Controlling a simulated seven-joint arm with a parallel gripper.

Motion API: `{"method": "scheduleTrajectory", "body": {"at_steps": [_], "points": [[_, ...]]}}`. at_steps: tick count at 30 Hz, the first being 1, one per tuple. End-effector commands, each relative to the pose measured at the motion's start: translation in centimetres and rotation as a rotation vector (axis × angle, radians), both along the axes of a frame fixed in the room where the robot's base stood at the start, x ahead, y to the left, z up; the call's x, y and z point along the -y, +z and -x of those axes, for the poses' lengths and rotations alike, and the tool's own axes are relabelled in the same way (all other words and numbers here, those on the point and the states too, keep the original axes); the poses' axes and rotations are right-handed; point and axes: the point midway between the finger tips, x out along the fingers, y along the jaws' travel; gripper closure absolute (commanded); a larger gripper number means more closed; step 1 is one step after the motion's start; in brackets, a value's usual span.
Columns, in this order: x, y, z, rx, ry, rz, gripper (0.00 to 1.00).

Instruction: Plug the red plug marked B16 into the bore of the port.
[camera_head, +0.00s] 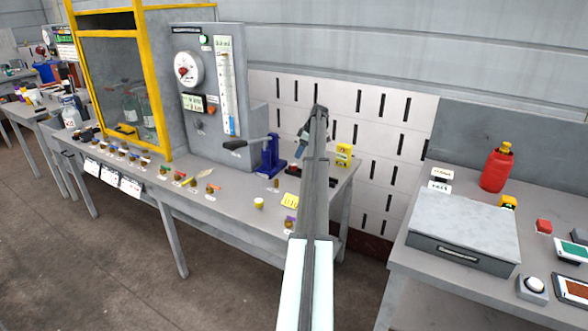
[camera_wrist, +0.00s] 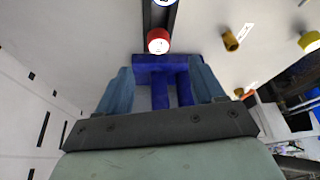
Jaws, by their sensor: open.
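In the wrist view a short red cylinder (camera_wrist: 158,40) with a pale end face shows above the fingers, at the lower end of a dark strip; any marking is too small to read. My gripper (camera_wrist: 161,80) is open, its two blue-grey fingers apart. A dark blue shape (camera_wrist: 160,64) shows between and beyond them; I cannot tell whether it is held or part of the blue stand. In the head view my gripper (camera_head: 302,143) hangs near the bench's right end. Small parts with red on them (camera_head: 180,176) sit on the bench. I cannot make out B16 or the port's bore.
A blue stand with a lever (camera_head: 270,158) stands left of my gripper, and a yellow box (camera_head: 343,155) right of it. A grey gauge panel (camera_head: 205,85) rises behind. A second bench at right holds a grey case (camera_head: 465,232) and a red bottle (camera_head: 496,170).

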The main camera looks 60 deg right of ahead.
Motion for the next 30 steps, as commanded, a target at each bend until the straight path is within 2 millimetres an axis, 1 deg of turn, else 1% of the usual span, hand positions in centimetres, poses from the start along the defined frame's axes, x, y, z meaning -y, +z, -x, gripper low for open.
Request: {"method": "scheduleTrajectory", "body": {"at_steps": [1,3,6,11,14,21,24,30], "points": [[-0.1,-0.9,-0.3,0.000,0.000,-0.001,0.32],[-0.2,-1.7,-0.7,0.000,-0.001,0.000,0.32],[-0.2,-2.5,-1.0,0.000,-0.001,0.001,0.32],[-0.3,-3.2,-1.2,-0.001,-0.001,0.000,0.32],[-0.3,-4.0,-1.5,-0.001,-0.001,0.000,0.32],[-0.5,-6.9,-2.5,-0.001,-0.001,-0.001,0.32],[-0.6,-7.5,-2.8,-0.001,0.000,0.001,0.32],[-0.6,-7.6,-2.8,0.000,-0.001,0.001,0.32]]}}
